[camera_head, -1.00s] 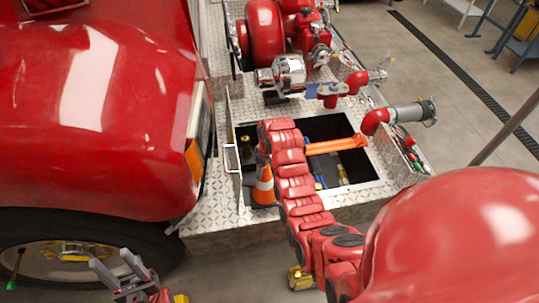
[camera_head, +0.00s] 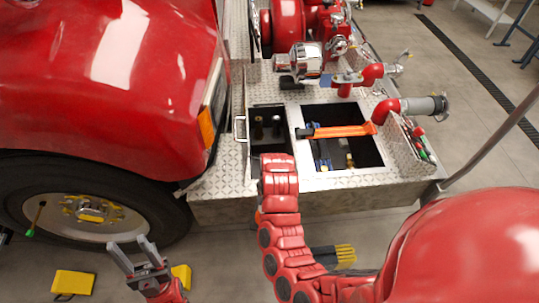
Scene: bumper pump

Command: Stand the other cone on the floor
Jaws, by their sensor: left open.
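No whole cone shows. A small orange sliver (camera_head: 257,217) peeks out left of my right arm, below the bumper deck's front edge. It looks like part of a cone, the rest hidden behind the arm. My right arm bends in front of the deck and hides its own gripper, so its hold on the cone cannot be seen. My left gripper (camera_head: 138,257) is open and empty, low over the floor (camera_head: 215,243) between the front wheel and my right arm.
The treadplate deck (camera_head: 325,185) has two open wells, one with dark fittings (camera_head: 276,125), one crossed by an orange bar (camera_head: 343,131). Yellow blocks (camera_head: 73,283) (camera_head: 182,276) and a yellow-and-black item (camera_head: 345,253) lie on the floor near the wheel (camera_head: 92,212).

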